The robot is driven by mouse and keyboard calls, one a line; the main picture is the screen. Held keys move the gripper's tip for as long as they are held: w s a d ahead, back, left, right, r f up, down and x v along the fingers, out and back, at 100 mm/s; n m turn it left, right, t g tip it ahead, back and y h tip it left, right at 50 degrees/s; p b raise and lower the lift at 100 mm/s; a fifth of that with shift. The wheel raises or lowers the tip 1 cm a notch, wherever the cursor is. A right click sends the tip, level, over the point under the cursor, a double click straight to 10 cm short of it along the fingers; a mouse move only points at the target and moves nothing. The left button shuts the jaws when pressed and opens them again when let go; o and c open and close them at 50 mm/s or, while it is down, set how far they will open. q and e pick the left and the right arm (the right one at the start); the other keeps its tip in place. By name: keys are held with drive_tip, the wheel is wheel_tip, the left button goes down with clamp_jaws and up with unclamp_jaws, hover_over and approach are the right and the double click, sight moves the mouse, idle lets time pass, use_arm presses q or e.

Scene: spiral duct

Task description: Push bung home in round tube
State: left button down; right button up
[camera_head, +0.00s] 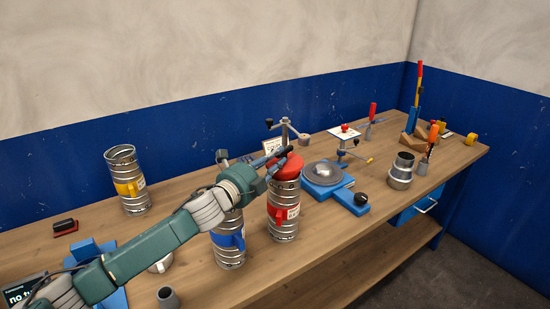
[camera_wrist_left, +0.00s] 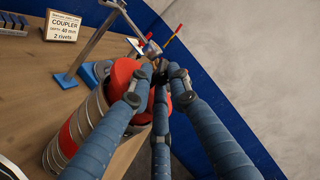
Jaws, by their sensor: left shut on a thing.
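A red bung (camera_head: 290,170) sits at the top of a round metal spiral tube (camera_head: 283,226) with a red mark, standing upright on the bench. My left gripper (camera_head: 281,155) is at the top of the bung, its fingers shut on it. In the left wrist view the red bung (camera_wrist_left: 122,74) shows beside and behind the dark blue fingers of my left gripper (camera_wrist_left: 160,75), and the ribbed tube (camera_wrist_left: 92,108) is below it. The fingers hide part of the bung, and how deep it sits in the tube cannot be told. My right gripper is not in view.
A blue-marked tube (camera_head: 229,248) stands close left of the red-marked one, and a yellow-marked tube (camera_head: 128,183) farther left. A blue fixture with a round grey disc (camera_head: 324,173) is close on the right. A metal stand (camera_head: 286,131) is behind. Clear bench lies at front right.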

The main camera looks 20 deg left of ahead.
use_arm(q)
drive_tip(key=shift+f+b, duration=0.75)
drive_tip(key=shift+f, duration=0.45)
drive_tip(key=c, duration=1.5)
unclamp_jaws()
drive_tip(key=shift+c, duration=0.2)
